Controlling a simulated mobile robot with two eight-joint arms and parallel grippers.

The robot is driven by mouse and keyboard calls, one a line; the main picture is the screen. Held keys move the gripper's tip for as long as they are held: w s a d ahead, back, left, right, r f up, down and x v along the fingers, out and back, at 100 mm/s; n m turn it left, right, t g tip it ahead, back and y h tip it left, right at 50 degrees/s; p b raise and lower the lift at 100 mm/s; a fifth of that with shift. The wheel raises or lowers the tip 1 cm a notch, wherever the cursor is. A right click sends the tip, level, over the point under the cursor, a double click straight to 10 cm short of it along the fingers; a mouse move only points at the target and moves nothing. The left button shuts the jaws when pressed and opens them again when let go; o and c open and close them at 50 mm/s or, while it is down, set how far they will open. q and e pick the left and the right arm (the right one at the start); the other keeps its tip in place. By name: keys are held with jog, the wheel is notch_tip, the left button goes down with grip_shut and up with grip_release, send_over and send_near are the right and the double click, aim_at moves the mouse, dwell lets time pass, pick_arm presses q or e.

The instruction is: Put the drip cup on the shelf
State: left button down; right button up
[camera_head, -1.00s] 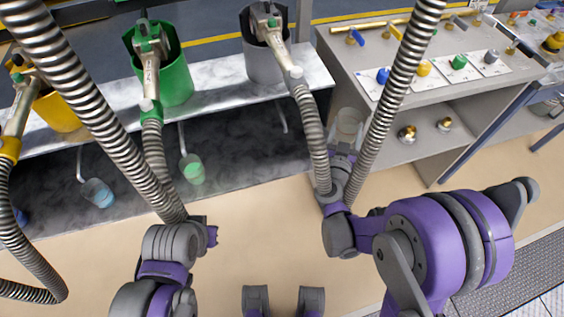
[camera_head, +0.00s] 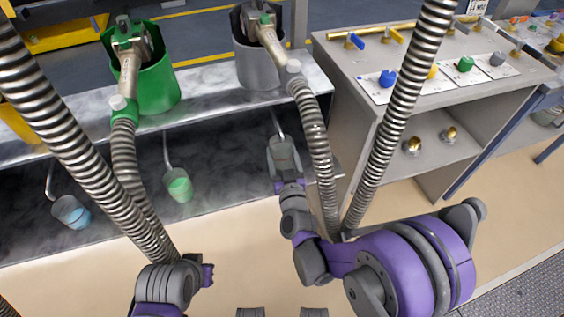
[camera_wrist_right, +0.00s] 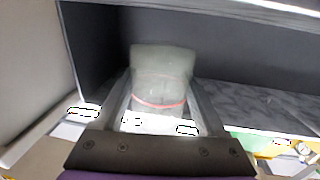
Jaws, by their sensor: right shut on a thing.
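The drip cup (camera_head: 283,152), clear and greyish, is held in my right gripper (camera_head: 286,180) in the head view, just below the grey container's thin spout. In the right wrist view the cup (camera_wrist_right: 162,75) stands between the two fingers, with a reddish line around it. It looks about upright. The dark marbled lower shelf (camera_head: 225,165) lies below and behind it; I cannot tell whether the cup touches it. My left gripper (camera_head: 207,274) is low at the left, away from the cups; its fingers are not clear.
A cup with green liquid (camera_head: 179,185) and one with blue (camera_head: 71,212) are under spouts to the left. Ribbed hoses (camera_head: 320,150) hang close to my right arm. A grey cabinet (camera_head: 350,120) with brass fittings on its lower shelf stands right.

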aim_at(282, 162)
notch_tip(282, 162, down, 3)
jog(key=shift+f+b, duration=0.2)
jog(key=shift+b, duration=0.3)
jog(key=shift+r, duration=0.1)
jog(key=shift+f, duration=0.2)
jog(key=o, duration=1.3)
jog(key=shift+r, duration=0.15)
